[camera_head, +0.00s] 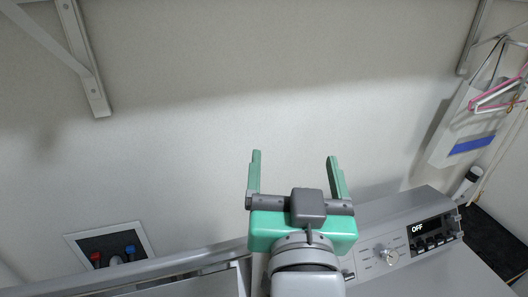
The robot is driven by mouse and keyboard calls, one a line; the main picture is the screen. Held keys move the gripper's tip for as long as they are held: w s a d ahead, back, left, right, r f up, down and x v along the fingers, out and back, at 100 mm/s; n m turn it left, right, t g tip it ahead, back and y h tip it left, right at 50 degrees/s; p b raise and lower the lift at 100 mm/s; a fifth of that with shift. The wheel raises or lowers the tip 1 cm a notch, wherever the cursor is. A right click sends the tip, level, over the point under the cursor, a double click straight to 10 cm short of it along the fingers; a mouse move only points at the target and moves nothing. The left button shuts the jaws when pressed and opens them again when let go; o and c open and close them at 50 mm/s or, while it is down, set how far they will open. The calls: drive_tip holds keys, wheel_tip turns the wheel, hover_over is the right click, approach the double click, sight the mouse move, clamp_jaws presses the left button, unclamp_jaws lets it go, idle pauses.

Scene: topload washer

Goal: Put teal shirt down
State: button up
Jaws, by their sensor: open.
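My gripper (295,172) is in the lower middle of the head view, above the back of the washer. Its two green fingers stand wide apart and point up and away toward the wall. Nothing is between them. No teal shirt shows in this view. The grey washer's control panel (385,253) is to the right of my gripper, with a dial and a display reading OFF. My arm hides part of the washer.
A plain wall (220,80) fills the back. Shelf brackets (88,75) are at the upper left. A water valve box (112,246) is at the lower left. Hangers (495,95) hang at the right. The air around my gripper is clear.

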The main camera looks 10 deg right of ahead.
drive_tip(key=s+a+r+n+t+y, duration=0.2)
drive_tip(key=s+a+r+t, duration=0.3)
drive_tip(key=s+a+r, duration=0.3)
wheel_tip(320, 180, up, 2)
drive_tip(key=shift+s+a+r+n+y, duration=0.15)
drive_tip(key=shift+s+n+y, duration=0.3)
drive_tip(key=shift+s, duration=0.75)
drive_tip(key=shift+r+p, duration=2.6)
drive_tip(key=shift+p, duration=0.1)
drive_tip(key=shift+c, duration=0.2)
